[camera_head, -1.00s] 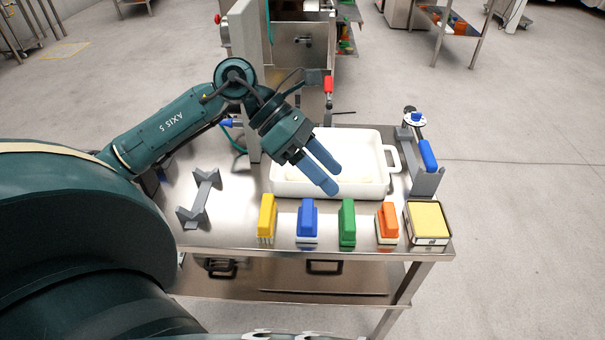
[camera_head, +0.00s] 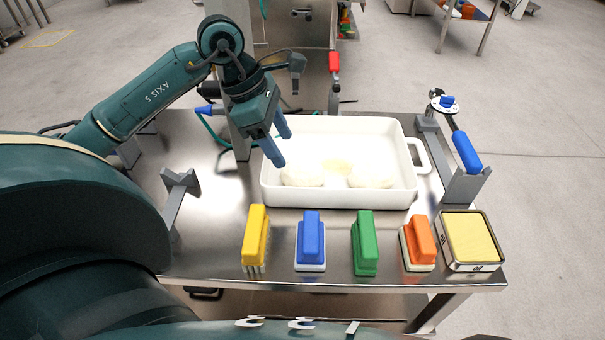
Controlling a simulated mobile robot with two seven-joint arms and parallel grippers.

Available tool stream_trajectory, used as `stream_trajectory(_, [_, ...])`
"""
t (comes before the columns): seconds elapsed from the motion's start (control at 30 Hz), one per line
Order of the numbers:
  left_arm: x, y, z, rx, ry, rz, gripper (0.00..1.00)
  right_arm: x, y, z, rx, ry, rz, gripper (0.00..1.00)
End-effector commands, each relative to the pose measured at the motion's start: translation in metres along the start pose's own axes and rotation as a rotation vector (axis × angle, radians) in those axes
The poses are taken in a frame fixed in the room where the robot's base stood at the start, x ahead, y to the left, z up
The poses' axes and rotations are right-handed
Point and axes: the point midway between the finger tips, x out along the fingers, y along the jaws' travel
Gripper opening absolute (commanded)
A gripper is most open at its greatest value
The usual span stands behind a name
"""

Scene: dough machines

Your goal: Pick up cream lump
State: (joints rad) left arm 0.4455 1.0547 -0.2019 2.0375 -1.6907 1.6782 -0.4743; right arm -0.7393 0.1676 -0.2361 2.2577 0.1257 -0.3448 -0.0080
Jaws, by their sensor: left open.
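Cream lumps lie in a white tray (camera_head: 340,199) on the steel table. One lump (camera_head: 302,177) is at the left, near the tray's front wall. My left gripper (camera_head: 282,150) is open, with blue fingers pointing down over the left part of the tray, above and slightly left of the left lump. Nothing shows between the fingers. My right gripper is not in view.
A yellow brush (camera_head: 255,236), blue brush (camera_head: 311,240), green brush (camera_head: 364,242) and orange brush (camera_head: 418,243) stand along the front. An oil box (camera_head: 470,240) and a blue-handled tool (camera_head: 466,152) are at right. A grey holder (camera_head: 176,200) stands left.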

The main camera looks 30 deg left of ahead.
Motion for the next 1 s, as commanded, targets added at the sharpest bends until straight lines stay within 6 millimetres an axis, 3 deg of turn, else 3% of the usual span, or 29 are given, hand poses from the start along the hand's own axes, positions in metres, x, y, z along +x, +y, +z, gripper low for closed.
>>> stream_trajectory(0.1, [0.022, -0.001, 0.001, -0.001, -0.003, -0.004, 0.6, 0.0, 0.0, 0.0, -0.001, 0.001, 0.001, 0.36])
stream_trajectory(0.37, [0.042, 0.0, 0.002, -0.002, -0.002, -0.002, 0.6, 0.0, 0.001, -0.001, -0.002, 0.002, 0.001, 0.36])
stream_trajectory(0.7, [0.087, 0.002, 0.01, -0.002, -0.001, -0.001, 0.6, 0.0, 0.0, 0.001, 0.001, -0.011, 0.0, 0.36])
stream_trajectory(1.0, [0.09, 0.003, 0.009, -0.001, -0.001, 0.0, 0.58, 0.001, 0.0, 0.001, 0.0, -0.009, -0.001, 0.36])
